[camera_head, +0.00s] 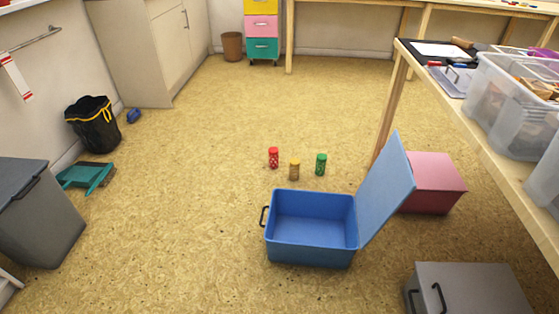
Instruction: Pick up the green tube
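The green tube (321,164) stands upright on the speckled yellow floor, behind the open blue box. It is the rightmost of three small tubes. A yellow-brown tube (294,169) stands to its left and slightly nearer, and a red tube (273,157) stands further left. The tubes stand apart from each other. Neither of my grippers shows in this view, so I cannot see whether they are open or shut.
The blue box (311,254) is empty, its lid (387,190) tilted open to the right. A pink box (434,184) sits under the wooden table (482,133). A grey box (474,290) is at the lower right. The floor left of the tubes is clear.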

